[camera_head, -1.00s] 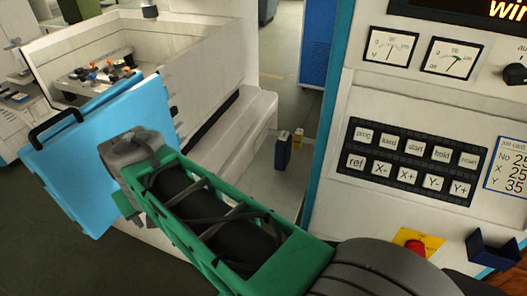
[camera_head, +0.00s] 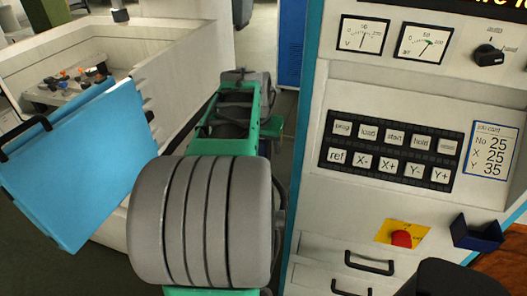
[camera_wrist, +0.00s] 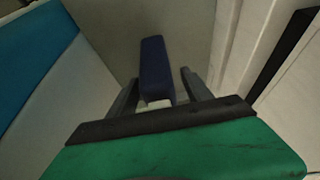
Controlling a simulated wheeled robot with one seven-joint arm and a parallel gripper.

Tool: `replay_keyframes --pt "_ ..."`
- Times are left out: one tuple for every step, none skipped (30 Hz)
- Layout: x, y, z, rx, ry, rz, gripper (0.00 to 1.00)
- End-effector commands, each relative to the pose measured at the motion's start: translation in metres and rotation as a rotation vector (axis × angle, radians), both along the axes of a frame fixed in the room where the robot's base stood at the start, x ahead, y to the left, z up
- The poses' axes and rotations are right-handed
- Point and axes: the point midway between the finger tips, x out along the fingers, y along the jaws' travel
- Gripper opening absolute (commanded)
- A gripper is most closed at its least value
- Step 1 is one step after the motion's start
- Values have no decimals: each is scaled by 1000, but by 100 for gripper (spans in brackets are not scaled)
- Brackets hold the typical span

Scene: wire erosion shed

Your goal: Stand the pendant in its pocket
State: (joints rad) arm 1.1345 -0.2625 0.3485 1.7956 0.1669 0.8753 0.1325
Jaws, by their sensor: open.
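A dark blue upright block (camera_wrist: 155,68), which looks like the pendant, shows in the wrist view ahead of my gripper (camera_wrist: 159,78). My gripper is open, with one finger on each side of the block in the picture. I cannot tell whether the block is between the fingers or beyond them. A pale part shows at the block's near end. In the head view my arm hides the block and the fingers. A dark blue open holder (camera_head: 478,233), perhaps the pocket, is on the machine's front at the right.
The blue door (camera_head: 85,165) of the white machine tub (camera_head: 165,50) stands open left of my arm. The control cabinet (camera_head: 345,215) is close on the right, with a red stop button (camera_head: 401,239) and drawer handles (camera_head: 370,265). A narrow gap lies between tub and cabinet.

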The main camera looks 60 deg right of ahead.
Motion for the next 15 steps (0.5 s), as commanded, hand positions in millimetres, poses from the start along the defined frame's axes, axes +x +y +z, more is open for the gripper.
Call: replay_keyframes --pt "0 -2 -5 2 0 0 58" --pt "0 -3 -7 1 1 1 58" --pt "1 -3 -9 0 -1 1 58" --pt "1 -4 -9 -1 -1 1 58" --pt "1 -4 -9 -1 -1 1 58" --pt "1 -4 -9 -1 -1 1 58" --pt "1 -4 -9 -1 -1 1 58" --pt "1 -4 -9 -1 -1 1 58" --pt "1 -4 -9 -1 0 2 57" --pt "1 -3 -9 -1 0 2 54" --pt "1 -3 -9 -1 0 2 52" --pt "1 -3 -9 -1 0 2 48" --pt "1 -3 -9 -1 0 2 46" --pt "1 -3 -9 -1 0 2 43" --pt "1 -3 -9 -1 0 2 40"
